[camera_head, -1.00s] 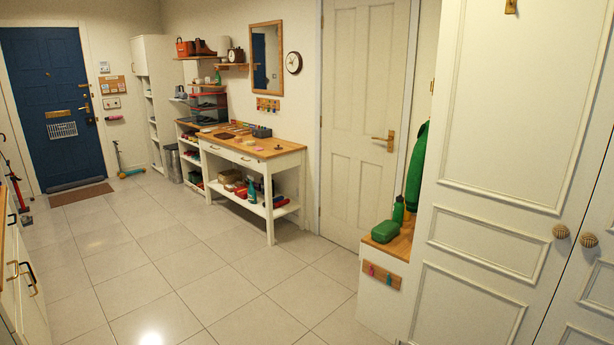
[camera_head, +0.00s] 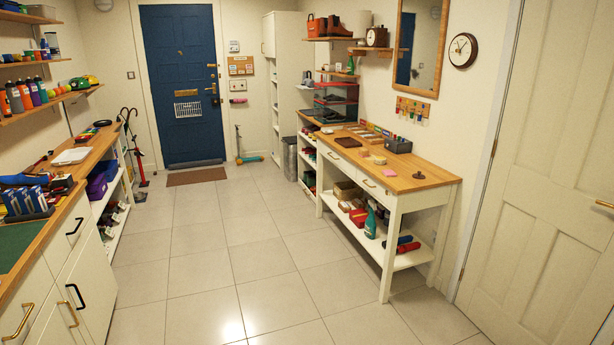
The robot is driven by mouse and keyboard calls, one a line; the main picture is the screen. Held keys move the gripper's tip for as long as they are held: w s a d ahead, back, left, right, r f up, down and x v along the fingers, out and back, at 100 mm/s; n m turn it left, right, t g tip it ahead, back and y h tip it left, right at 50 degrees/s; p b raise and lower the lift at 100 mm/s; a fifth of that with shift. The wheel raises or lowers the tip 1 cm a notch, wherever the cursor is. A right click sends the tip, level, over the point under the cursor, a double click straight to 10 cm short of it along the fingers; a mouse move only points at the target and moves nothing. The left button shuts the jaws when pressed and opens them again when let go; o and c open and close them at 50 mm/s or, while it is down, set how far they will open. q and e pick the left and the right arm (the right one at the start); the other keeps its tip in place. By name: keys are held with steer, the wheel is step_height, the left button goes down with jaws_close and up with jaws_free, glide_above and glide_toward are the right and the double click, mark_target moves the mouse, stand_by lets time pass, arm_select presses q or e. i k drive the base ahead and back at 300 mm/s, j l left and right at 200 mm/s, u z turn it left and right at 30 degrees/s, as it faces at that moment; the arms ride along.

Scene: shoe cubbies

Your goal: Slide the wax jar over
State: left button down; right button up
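I cannot pick out the wax jar for certain in the head view. Several small items lie on the wood-topped bench (camera_head: 432,180) at the right, among them a pink piece (camera_head: 389,173) and a dark box (camera_head: 398,145). Each is too small to identify as a jar. Neither of my grippers shows in the head view.
A long counter (camera_head: 88,160) with drawers runs along the left wall. Shelves with bottles (camera_head: 25,92) hang above it. A blue door (camera_head: 181,85) with a brown mat (camera_head: 196,176) is at the back. The tiled floor (camera_head: 215,255) between is clear.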

mark_target(379, 160)
steer(key=i+j+u, duration=0.1)
steer(key=i+u, duration=0.15)
steer(key=i, duration=1.5)
steer(key=i+l+z, duration=0.15)
steer(key=i+z, duration=0.3)
steer(key=i+j+z, duration=0.1)
steer(key=i+z, duration=0.3)
steer(key=i, duration=0.15)
steer(key=i+j+z, duration=0.2)
steer(key=i+z, duration=0.25)
steer(key=i+j+z, duration=0.4)
steer(key=i, duration=0.15)
steer(key=i+j+z, duration=0.75)
steer(key=i+j, duration=0.05)
steer(key=j, duration=0.05)
